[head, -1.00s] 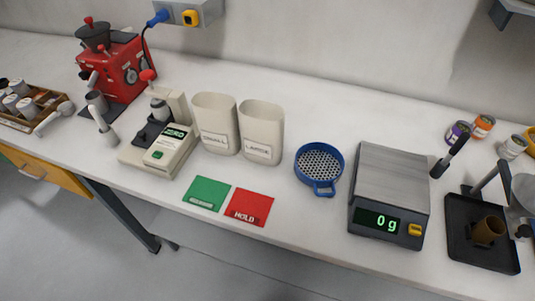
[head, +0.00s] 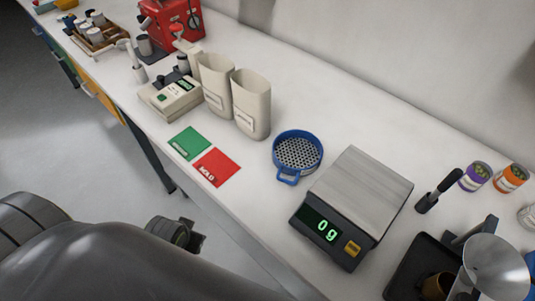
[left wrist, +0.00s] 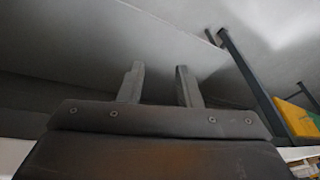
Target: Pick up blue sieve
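The blue sieve (head: 298,152) is a round blue ring with a perforated grey mesh and a small loop handle at its front. It sits on the white bench, between the beige bins and the scale. My left gripper (left wrist: 158,85) shows two fingers apart with nothing between them in the left wrist view. In the head view my left arm comes in at the lower left, and its gripper end (head: 190,236) is off the bench's front edge, well short of the sieve. My right gripper is not in view.
A scale (head: 360,190) reading 0 g stands close right of the sieve. Two beige bins (head: 252,105) stand behind left. Green (head: 188,143) and red (head: 217,168) mats lie left. A black tray (head: 410,265) and steel funnel (head: 497,265) are at lower right.

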